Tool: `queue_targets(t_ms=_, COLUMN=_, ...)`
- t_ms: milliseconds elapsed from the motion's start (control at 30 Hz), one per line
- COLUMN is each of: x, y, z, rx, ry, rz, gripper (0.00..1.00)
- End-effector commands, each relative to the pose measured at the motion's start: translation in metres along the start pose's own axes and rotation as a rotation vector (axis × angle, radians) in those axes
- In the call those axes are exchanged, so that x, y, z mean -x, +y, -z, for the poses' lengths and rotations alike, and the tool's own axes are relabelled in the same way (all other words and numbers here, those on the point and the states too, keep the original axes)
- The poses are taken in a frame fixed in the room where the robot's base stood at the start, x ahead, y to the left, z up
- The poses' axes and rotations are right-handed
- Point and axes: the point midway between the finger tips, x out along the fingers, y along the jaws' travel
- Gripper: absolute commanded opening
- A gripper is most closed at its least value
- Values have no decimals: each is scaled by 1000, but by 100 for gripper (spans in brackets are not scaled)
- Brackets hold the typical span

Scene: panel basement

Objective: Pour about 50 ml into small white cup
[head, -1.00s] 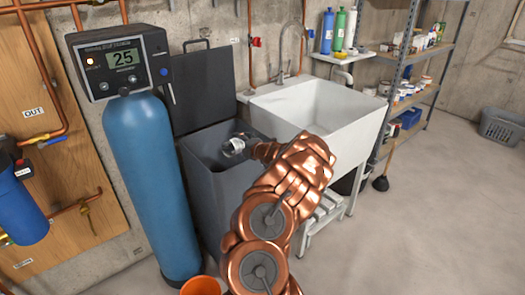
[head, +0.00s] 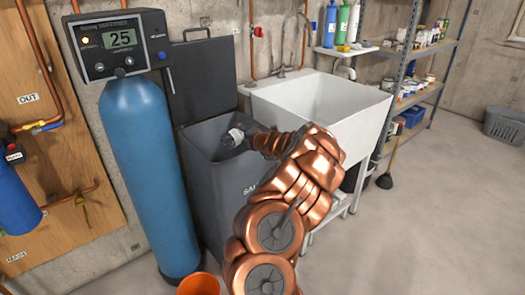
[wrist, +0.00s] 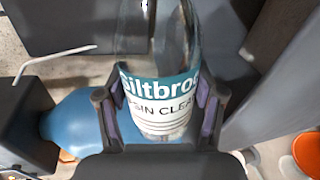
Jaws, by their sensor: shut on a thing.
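My gripper (wrist: 160,98) is shut on a clear bottle (wrist: 160,68) with a teal and white label. The label reads "Siltbroo…" and part of "resin clean…"; its ends are cut off. In the head view the bottle (head: 234,137) is small and looks tilted, over the open mouth of the grey salt bin. My gripper (head: 249,140) there is mostly hidden by my copper arm. I cannot make out the small white cup in either view.
The grey bin (head: 213,178) stands open, lid (head: 205,80) upright behind it. A blue tank (head: 153,175) stands left, a white sink (head: 355,128) right. An orange bucket (head: 199,285) is low in front. Metal shelves (head: 408,102) hold small containers.

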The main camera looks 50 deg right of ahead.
Motion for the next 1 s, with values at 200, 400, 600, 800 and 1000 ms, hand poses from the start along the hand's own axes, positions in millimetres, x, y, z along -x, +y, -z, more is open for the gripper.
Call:
queue_targets(t_ms=200, x=1, y=-6, z=1, rx=67, ry=-17, rz=-4, gripper=22)
queue_targets(t_ms=400, x=3, y=-1, z=0, rx=81, ry=-21, rz=-1, gripper=22)
queue_targets(t_ms=600, x=2, y=-4, z=0, rx=95, ry=-24, rz=0, gripper=22)
queue_targets(t_ms=800, x=2, y=-7, z=1, rx=123, ry=-32, rz=1, gripper=22)
queue_targets(t_ms=1000, x=4, y=-7, z=0, rx=153, ry=-42, rz=1, gripper=22)
